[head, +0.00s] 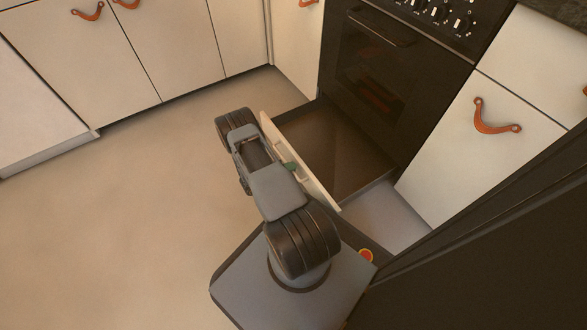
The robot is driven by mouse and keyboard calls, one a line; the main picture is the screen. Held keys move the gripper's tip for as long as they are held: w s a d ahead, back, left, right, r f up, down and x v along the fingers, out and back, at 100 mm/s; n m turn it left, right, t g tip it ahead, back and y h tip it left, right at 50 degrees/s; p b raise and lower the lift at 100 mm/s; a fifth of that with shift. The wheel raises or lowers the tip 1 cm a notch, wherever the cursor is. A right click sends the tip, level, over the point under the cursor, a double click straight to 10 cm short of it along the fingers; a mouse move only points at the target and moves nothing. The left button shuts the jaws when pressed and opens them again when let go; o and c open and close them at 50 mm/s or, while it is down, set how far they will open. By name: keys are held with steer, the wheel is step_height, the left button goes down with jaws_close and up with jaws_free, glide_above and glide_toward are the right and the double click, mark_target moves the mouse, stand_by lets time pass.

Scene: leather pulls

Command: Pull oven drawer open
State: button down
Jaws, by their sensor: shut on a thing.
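The oven drawer (318,188) stands pulled out below the black oven (385,85). Its pale front panel is seen from above, and its brown inside is empty. My arm reaches over the floor to the outer side of this panel. A small green-grey part of my gripper (290,166) shows at the panel's top edge, and the gripper is shut on the drawer. The arm hides most of the gripper, the exact grip and any pull on the drawer's face.
A pale cabinet with an orange leather pull (494,117) stands right of the oven. More cabinets with leather pulls (87,12) line the back left. A dark panel (490,250) fills the lower right. The beige floor (120,220) to the left is clear.

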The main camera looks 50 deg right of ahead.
steer(key=c, duration=1.2)
jaws_free()
steer(key=shift+a, duration=0.1)
steer(key=p+v, duration=0.3)
steer(key=v, duration=1.1)
steer(key=shift+f+p, duration=0.1)
steer(key=shift+p, duration=0.3)
